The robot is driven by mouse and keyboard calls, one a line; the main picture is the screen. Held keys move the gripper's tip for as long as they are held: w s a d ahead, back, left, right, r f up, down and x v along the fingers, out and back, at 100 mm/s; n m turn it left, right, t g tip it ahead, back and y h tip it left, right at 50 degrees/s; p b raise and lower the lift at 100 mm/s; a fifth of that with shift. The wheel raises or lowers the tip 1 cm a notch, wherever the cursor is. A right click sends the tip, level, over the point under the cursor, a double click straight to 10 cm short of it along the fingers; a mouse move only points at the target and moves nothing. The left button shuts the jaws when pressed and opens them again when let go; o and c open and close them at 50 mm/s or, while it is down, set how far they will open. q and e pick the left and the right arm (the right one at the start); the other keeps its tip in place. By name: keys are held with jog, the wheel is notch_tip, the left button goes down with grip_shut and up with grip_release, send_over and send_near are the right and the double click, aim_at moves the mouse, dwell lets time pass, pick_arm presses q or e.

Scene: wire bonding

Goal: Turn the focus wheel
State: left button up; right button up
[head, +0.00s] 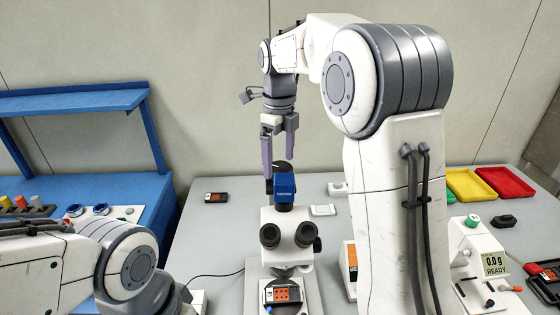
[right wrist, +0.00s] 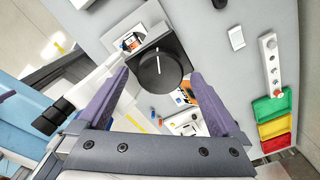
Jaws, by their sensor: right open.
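The focus wheel (right wrist: 160,74), a black disc with a white index line, shows in the right wrist view. The white microscope (head: 284,222) stands mid-table in the head view, with a blue block (head: 285,186) on top and two dark eyepieces. My right gripper (head: 278,163) points down at the top of the microscope. In the right wrist view its purple fingers (right wrist: 160,78) are open, one on each side of the wheel, with nothing held. I cannot tell the gap in height. My left gripper is out of view.
Yellow (head: 469,185) and red (head: 506,182) trays lie at the back right. A blue shelf rack (head: 80,104) is at the left. A small dark device (head: 216,197) lies behind; the table left of the microscope is mostly clear.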

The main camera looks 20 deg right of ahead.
jog(key=shift+d+f, duration=0.1)
jog(key=shift+f, duration=0.55)
jog(key=c, duration=1.3)
jog(key=shift+r+n, duration=0.1)
jog(key=shift+n, duration=0.2)
